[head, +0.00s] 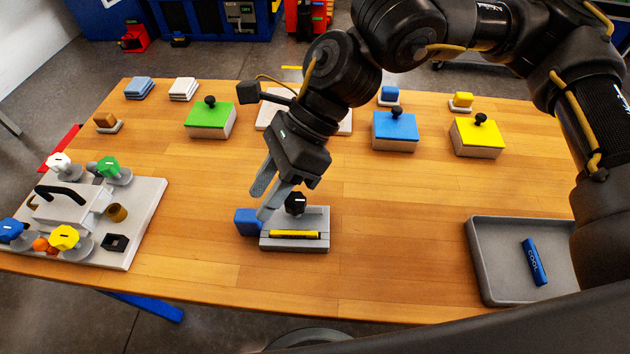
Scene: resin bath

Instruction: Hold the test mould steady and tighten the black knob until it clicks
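The test mould (294,243) is a grey block with a yellow strip along its front, lying in the middle front of the table. A blue block (247,222) sits against its left side. The black knob (296,202) stands at the back of the mould, partly hidden behind my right gripper. My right gripper (259,206) hangs over the mould's left side, its two grey fingers apart with nothing between them. The fingertips are left of the knob, near the blue block; whether they touch it I cannot tell. My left gripper is not in view.
A grey fixture plate (147,215) with coloured knobs and a black handle lies at left. A grey tray (489,285) at right holds a blue "COOL" stick (535,262). Green (210,118), blue (395,130) and yellow (477,135) lidded boxes stand behind. Table between mould and tray is clear.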

